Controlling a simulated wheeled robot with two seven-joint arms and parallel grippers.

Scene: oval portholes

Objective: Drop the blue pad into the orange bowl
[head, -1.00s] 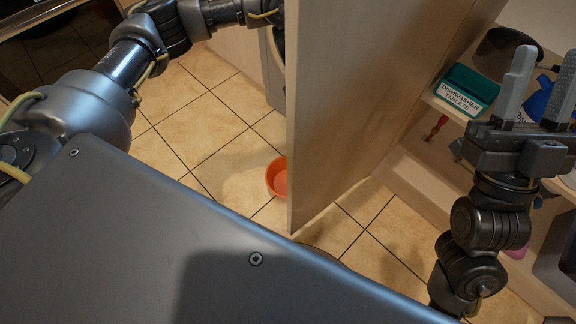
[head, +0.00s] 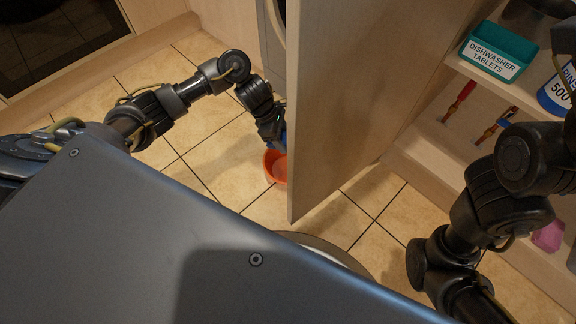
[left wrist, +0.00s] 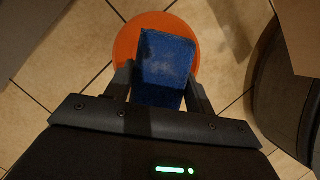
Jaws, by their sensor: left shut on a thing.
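The orange bowl (head: 272,167) sits on the tiled floor beside the open door panel, which hides its right part in the head view. My left gripper (left wrist: 160,83) is shut on the blue pad (left wrist: 166,58), with a finger on each side of it. In the left wrist view the pad lies in front of the orange bowl (left wrist: 127,45), seen from above. In the head view my left gripper (head: 279,140) is at the bowl's far side, and a strip of blue shows there. Whether the pad touches the bowl cannot be told. My right gripper is out of view.
A wooden door panel (head: 345,100) stands right beside the bowl. Shelves at the right hold a green dishwasher tablets box (head: 499,50), a blue container (head: 556,95) and a pink item (head: 549,236). Tiled floor (head: 215,160) is clear left of the bowl.

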